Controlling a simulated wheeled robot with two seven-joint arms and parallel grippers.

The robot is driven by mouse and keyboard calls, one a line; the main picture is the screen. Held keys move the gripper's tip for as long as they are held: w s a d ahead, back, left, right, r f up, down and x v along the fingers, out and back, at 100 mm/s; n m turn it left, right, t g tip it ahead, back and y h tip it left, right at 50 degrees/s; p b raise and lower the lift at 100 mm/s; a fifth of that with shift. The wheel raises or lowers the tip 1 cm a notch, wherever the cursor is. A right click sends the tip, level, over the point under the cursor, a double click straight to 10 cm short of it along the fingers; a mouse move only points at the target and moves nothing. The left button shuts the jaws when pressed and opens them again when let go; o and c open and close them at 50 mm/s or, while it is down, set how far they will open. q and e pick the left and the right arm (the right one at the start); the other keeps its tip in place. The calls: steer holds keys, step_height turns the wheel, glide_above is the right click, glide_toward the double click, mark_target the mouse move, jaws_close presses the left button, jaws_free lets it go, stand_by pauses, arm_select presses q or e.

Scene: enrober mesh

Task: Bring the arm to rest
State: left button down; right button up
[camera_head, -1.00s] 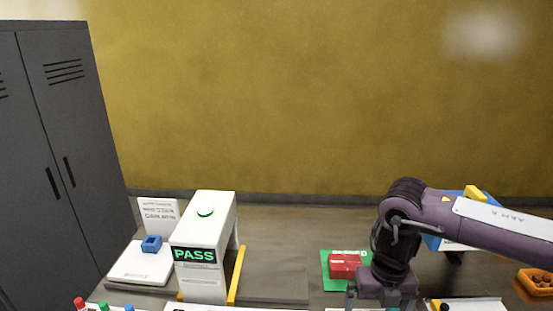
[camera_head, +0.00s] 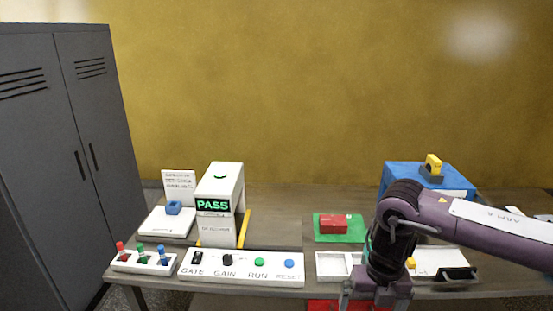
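My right arm comes in from the right edge and bends down at a dark wrist. My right gripper (camera_head: 377,298) hangs in front of the white tray (camera_head: 335,265) at the table's front edge. Its fingers look spread apart, with nothing seen between them, but the tips are cut off by the bottom of the picture. My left gripper is not in view.
A detector marked PASS (camera_head: 228,175), a button panel (camera_head: 215,271) and a rack of coloured pegs (camera_head: 142,264) stand at left. A red block (camera_head: 333,224) lies on a green mat (camera_head: 349,237). A blue machine (camera_head: 403,175) stands behind my arm. A grey locker (camera_head: 60,130) stands far left.

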steer(key=w+a+f+m+t+y, duration=0.1)
steer(key=w+a+f+m+y, duration=0.3)
steer(key=a+f, duration=0.4)
steer(key=w+a+f+m+t+y, duration=0.1)
steer(key=w+a+f+m+y, duration=0.3)
steer(key=a, duration=0.7)
step_height(320, 180, down, 9)
steer(key=m+t, duration=0.2)
steer(key=m, duration=0.3)
steer(key=s+d+f+m+h, duration=0.2)
steer(key=s+d+f+m, duration=0.3)
steer(key=s+f, duration=0.3)
steer(key=s+d+f+m+h, duration=0.1)
steer(key=s+d+f+m, duration=0.35)
steer(key=f, duration=0.55)
steer(key=s+d+f+m+h, duration=0.2)
steer(key=s+d+f+m, duration=0.25)
steer(key=s+f, duration=0.35)
steer(key=s+d+f+m+g+h, duration=0.1)
steer(key=s+d+f+m, duration=0.2)
steer(key=s, duration=1)
steer(key=s+d+f+m+g+h+b, duration=0.1)
steer(key=s+d+f, duration=0.4)
steer(key=s, duration=0.8)
step_height(320, 180, down, 2)
steer(key=shift+s+f+m+g+h, duration=0.1)
steer(key=shift+s+m+g+h, duration=0.2)
steer(key=shift+m+g+h, duration=0.5)
